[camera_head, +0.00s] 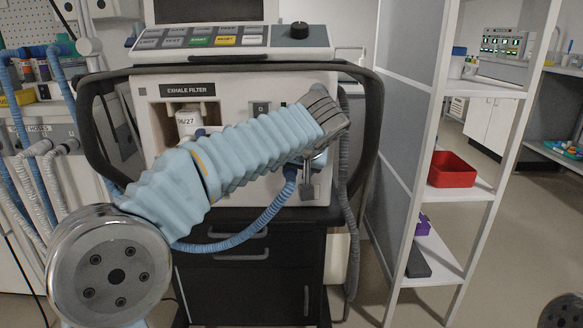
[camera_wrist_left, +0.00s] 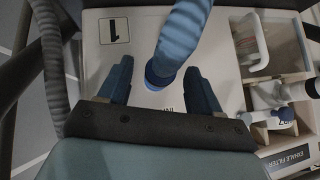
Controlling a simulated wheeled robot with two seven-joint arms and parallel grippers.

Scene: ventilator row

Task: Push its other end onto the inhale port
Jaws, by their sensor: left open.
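My left gripper (camera_head: 312,176) is at the front of the white ventilator (camera_head: 245,95), low on its right side. In the left wrist view its two dark fingers (camera_wrist_left: 159,68) are open, one on each side of the blue hose's end. The blue corrugated hose (camera_head: 240,236) droops from there to the lower left. In the left wrist view the hose (camera_wrist_left: 183,25) ends in a darker blue cuff (camera_wrist_left: 158,76) against or close to the ventilator's face. The inhale port is hidden behind the cuff; I cannot tell how far on it sits. My right gripper is not in view.
The exhale filter bay (camera_head: 187,115) is left of my arm, with a white filter inside. A grey hose (camera_head: 351,205) hangs at the ventilator's right side. A white shelf rack with a red bin (camera_head: 451,170) stands to the right. Hoses (camera_head: 35,175) hang at the left.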

